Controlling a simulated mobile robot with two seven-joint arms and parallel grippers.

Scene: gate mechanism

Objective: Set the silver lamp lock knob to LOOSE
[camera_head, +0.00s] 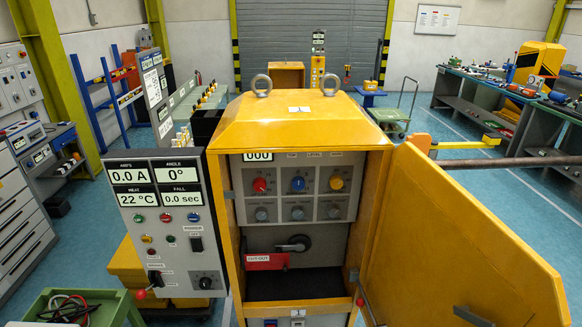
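The open yellow gate cabinet (228,250) stands in the centre. Its inner grey panel (280,183) has a row of red (260,185), blue (298,184) and yellow (336,184) knobs. Below them are three small silver-grey knobs, at left (262,214), middle (298,214) and right (334,213). Their labels are too small to read, so I cannot tell which is the lamp lock or where it points. A dark round part with a grey lever (295,243) sits lower down. Neither of my grippers is in view.
The yellow cabinet door (455,250) swings open to the right. A grey control box (170,240) with displays stands at left. A red tag (264,262) hangs below the knobs. A green cart (110,305) is at lower left. Blue floor is open behind.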

